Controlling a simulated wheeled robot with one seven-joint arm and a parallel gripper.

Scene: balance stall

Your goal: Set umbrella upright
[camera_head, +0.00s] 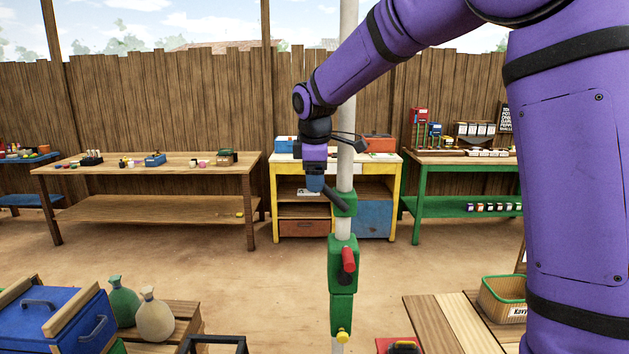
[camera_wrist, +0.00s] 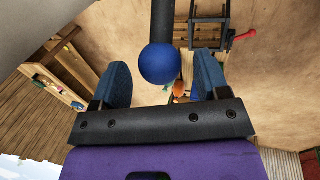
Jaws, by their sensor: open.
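The umbrella's pale pole (camera_head: 347,110) runs top to bottom through the middle of the head view, close to vertical. Its canopy is out of view. A green bracket on the pole (camera_head: 345,205) has a dark rod handle (camera_head: 334,199). Below it is a green box (camera_head: 341,285) with a red handle (camera_head: 348,260), and a yellow knob (camera_head: 343,336). My gripper (camera_head: 315,186) is at the rod's outer end, left of the pole. In the wrist view its fingers (camera_wrist: 162,80) are apart, and the rod's blue ball (camera_wrist: 168,64) shows between them; contact cannot be told.
A wooden table (camera_head: 140,167), a yellow-framed bench (camera_head: 272,200) and a green table (camera_head: 415,185) stand behind. A blue chest (camera_head: 45,325) and sacks (camera_head: 155,318) are front left; a labelled basket (camera_head: 503,300) is front right. Bare ground lies between.

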